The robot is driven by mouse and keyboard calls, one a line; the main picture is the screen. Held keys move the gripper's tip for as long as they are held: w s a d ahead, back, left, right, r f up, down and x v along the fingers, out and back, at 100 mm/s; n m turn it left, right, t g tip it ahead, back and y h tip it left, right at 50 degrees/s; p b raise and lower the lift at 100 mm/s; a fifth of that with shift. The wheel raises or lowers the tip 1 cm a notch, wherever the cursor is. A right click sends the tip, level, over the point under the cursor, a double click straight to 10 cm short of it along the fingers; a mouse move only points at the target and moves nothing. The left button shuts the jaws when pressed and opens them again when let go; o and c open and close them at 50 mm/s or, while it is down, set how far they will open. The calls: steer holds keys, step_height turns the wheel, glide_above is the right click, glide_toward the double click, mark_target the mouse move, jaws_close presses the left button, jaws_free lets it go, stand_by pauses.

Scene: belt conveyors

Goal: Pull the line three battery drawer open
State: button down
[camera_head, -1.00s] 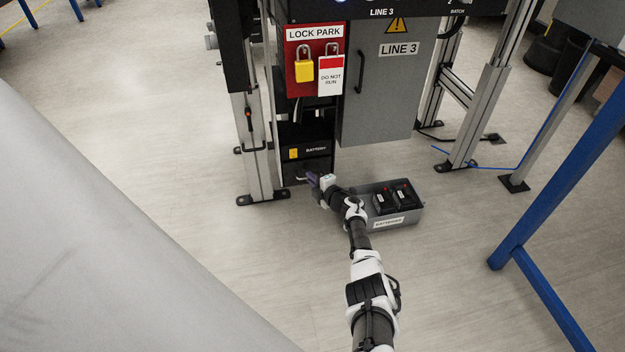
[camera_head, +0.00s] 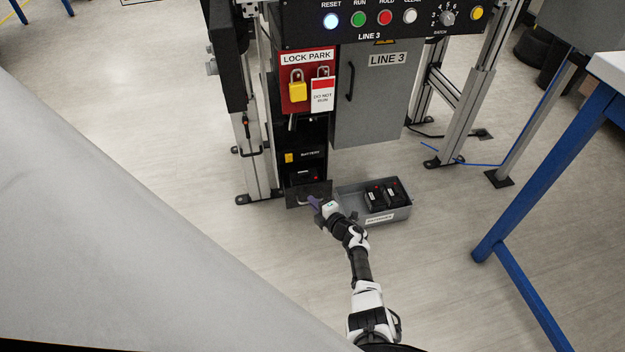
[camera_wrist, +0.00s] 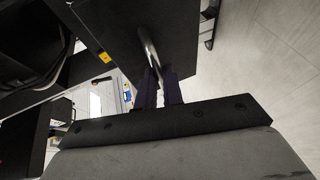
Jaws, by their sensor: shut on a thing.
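The line three battery drawer (camera_head: 308,190) is in the lower part of the black column under the lock park board. Its front stands out from the column, and a dark battery with a small red mark (camera_head: 304,175) shows behind the front. My gripper (camera_head: 316,203) is at the drawer front. In the wrist view my gripper (camera_wrist: 160,88) has its fingers shut on the metal drawer handle (camera_wrist: 149,48), which runs up to the dark drawer front (camera_wrist: 160,30). The contact itself is small and partly hidden by the fingers.
A grey bin (camera_head: 380,219) with dark batteries (camera_head: 385,193) sits on the floor just right of the drawer. A metal post (camera_head: 257,150) stands left of it. The grey LINE 3 cabinet (camera_head: 375,100) hangs above. A blue-legged table (camera_head: 550,160) is at right.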

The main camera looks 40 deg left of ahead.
steer(key=c, duration=1.5)
jaws_free()
steer(key=shift+c, duration=0.2)
steer(key=shift+d, duration=0.15)
